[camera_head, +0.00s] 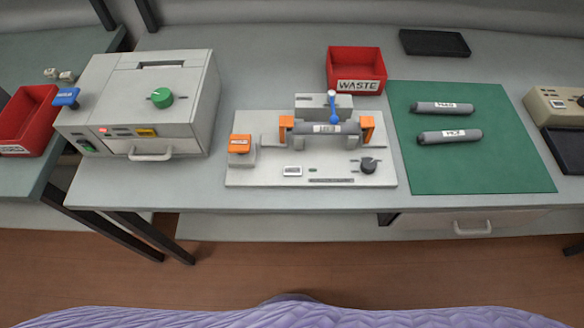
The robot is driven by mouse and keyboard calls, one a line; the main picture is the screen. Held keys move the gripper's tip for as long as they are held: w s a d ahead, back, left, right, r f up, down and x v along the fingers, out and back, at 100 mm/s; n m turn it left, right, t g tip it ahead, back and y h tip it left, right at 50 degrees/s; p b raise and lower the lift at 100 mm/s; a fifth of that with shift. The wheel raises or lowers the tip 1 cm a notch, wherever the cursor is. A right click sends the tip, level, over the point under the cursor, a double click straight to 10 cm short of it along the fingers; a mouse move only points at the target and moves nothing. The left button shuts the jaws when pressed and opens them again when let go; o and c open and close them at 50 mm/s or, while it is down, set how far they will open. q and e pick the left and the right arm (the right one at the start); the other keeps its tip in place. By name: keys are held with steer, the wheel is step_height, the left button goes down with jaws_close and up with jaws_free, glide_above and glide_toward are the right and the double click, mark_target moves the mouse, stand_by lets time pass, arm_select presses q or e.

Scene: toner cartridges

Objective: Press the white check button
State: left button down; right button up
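A light grey fixture plate (210,180) lies at the middle of the table. A small white rectangular piece (292,171), which looks like a button with unreadable marking, is at its front, left of a black knob (368,166). Nothing touches it. A grey labelled cartridge (345,128) lies across the fixture between two orange clamps (287,128), with a blue-handled lever (333,106) over it. An orange block button (240,144) is at the plate's left. Another small white piece (557,104) is on the beige device at the far right. Neither of my grippers is in view.
A grey machine (185,75) with a green knob (160,98) and a lit red light stands at the left. A red WASTE bin (356,66) is behind the fixture. Two cartridges (445,107) (449,137) lie on a green mat (495,165). The fixture's front side is clear.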

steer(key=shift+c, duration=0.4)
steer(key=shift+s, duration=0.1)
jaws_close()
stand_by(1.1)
